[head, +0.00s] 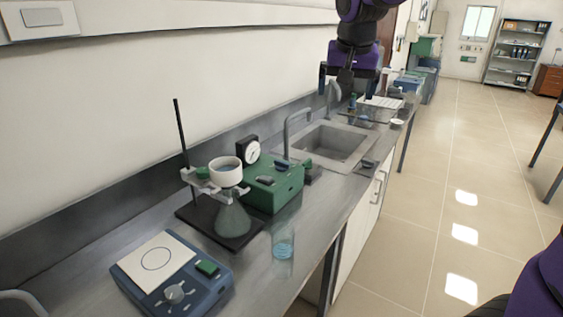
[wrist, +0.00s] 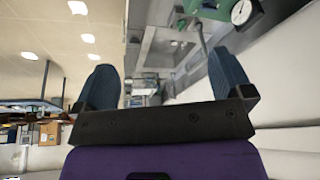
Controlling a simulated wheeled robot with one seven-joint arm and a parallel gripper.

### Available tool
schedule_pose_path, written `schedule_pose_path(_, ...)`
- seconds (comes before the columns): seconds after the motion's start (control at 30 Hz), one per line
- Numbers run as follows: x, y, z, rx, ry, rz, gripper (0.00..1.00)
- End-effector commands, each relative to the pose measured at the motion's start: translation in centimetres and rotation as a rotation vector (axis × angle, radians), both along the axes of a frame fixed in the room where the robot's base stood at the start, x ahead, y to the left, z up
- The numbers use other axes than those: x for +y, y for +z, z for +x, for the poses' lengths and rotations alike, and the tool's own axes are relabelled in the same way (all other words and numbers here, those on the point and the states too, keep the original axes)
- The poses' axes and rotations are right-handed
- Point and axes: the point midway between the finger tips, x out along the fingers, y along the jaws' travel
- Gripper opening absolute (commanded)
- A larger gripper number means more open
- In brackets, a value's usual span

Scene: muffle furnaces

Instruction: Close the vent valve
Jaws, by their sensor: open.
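A green box-shaped unit (head: 272,187) with a round white pressure gauge (head: 249,151) stands on the bench left of the sink. Its top carries small dark parts and a small green piece (head: 307,163) shows at its right end; I cannot tell which is the vent valve. In the wrist view, part of the green unit (wrist: 212,9) and the gauge (wrist: 241,12) show at the top edge, upside down. My gripper (head: 353,82) is up above the bench beyond the sink, well apart from the unit. In the wrist view its blue fingers (wrist: 162,62) are spread with nothing between them.
A stand holds a white funnel (head: 225,170) over a conical flask (head: 233,218), left of the unit. A glass beaker (head: 283,250) stands near the bench front. A blue hotplate (head: 172,280) lies nearest. The sink (head: 330,143) has grey taps. Floor (head: 440,190) on the right is clear.

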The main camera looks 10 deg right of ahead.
Motion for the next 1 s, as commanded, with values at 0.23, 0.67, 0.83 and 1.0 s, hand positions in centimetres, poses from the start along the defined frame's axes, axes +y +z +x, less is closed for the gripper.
schedule_pose_path(0.23, 1.5, -3.3, 8.8, 0.019, -0.111, -0.004, 0.98)
schedule_pose_path(0.67, 5.1, -13.1, 21.9, 0.023, -0.298, -0.026, 0.98)
schedule_pose_path(0.83, 6.8, -18.2, 26.2, 0.016, -0.368, -0.038, 0.98)
schedule_pose_path(1.0, 8.2, -22.7, 29.2, 0.005, -0.422, -0.048, 0.98)
